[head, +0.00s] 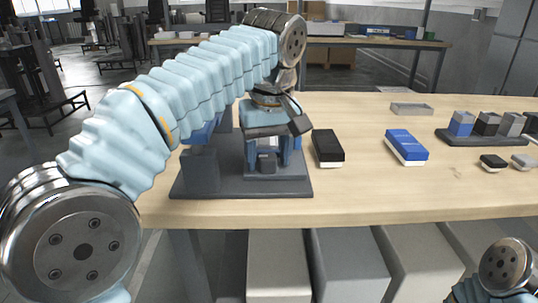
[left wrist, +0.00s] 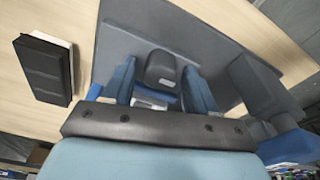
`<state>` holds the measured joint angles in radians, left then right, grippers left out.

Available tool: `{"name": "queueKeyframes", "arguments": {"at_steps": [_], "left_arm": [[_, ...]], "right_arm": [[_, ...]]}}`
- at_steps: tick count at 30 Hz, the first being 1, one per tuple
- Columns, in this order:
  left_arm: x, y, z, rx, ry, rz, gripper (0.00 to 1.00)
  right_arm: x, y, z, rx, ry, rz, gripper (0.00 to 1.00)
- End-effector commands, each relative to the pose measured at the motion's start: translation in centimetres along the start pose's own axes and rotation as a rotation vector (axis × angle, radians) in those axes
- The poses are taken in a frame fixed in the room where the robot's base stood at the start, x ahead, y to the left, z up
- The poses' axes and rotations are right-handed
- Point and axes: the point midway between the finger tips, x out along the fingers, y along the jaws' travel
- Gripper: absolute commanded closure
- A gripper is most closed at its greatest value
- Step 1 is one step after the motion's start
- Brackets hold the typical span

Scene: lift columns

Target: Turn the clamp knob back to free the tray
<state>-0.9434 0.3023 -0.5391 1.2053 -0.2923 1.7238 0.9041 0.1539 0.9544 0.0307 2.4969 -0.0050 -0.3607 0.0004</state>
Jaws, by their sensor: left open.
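My left gripper (head: 268,158) points down over the dark fixture (head: 240,189) on the table. Its two blue fingers are open. A dark rounded block, which looks like the clamp knob (head: 266,164), sits between or just beyond them. In the left wrist view the knob (left wrist: 160,68) shows in the gap between the fingers of the left gripper (left wrist: 160,88). I cannot tell whether the fingers touch it. A small pale part lies below the knob there. The tray held by the clamp cannot be made out. My right gripper is out of view.
A dark upright block (head: 200,171) stands on the fixture's left. A black-topped block (head: 327,147) and a blue-topped block (head: 406,146) lie to the right. A shallow grey tray (head: 411,108) and a dark rack (head: 483,138) sit farther right.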

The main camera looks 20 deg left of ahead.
Motion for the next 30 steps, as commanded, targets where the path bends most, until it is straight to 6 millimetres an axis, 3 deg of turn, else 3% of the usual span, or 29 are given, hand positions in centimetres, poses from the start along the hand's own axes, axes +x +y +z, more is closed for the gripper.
{"name": "queueKeyframes", "arguments": {"at_steps": [4,11,24,30], "left_arm": [[-0.4,0.0,-0.1,0.0,0.0,0.001,0.43],[-2.8,0.0,-0.5,-0.001,0.001,0.0,0.43],[-6.6,0.0,-1.1,-0.001,0.002,0.001,0.43],[-7.0,0.0,-1.1,0.0,0.0,0.0,0.43]], "right_arm": [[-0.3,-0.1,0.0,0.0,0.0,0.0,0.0],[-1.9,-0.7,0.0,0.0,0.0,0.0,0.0],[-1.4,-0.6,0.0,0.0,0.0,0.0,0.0],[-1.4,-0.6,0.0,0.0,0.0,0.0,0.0]]}}
